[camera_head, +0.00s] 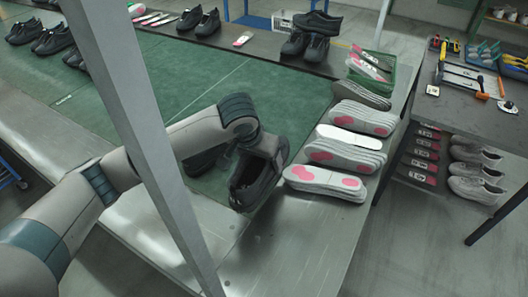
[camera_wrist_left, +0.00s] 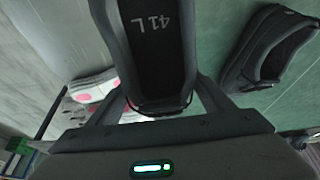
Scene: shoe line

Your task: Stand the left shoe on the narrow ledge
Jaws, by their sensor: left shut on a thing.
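The left shoe (camera_wrist_left: 155,50) is black, and its insole reads "41 L" in the left wrist view. My left gripper (camera_wrist_left: 158,104) is shut on it, with one finger on each side of its heel end. In the head view the held shoe (camera_head: 247,187) is over the near right corner of the green mat, by the bare metal ledge (camera_head: 285,240); I cannot tell whether it touches down. My left wrist hides part of it. Another black shoe (camera_wrist_left: 265,48) lies on the green mat, partly behind my arm in the head view. My right gripper is out of view.
Stacks of grey soles with pink patches (camera_head: 325,183) line the metal right of the held shoe. A green crate (camera_head: 371,75) stands behind them. Black shoes (camera_head: 313,35) stand along the far dark edge. A grey post (camera_head: 140,130) crosses the view. The front metal is bare.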

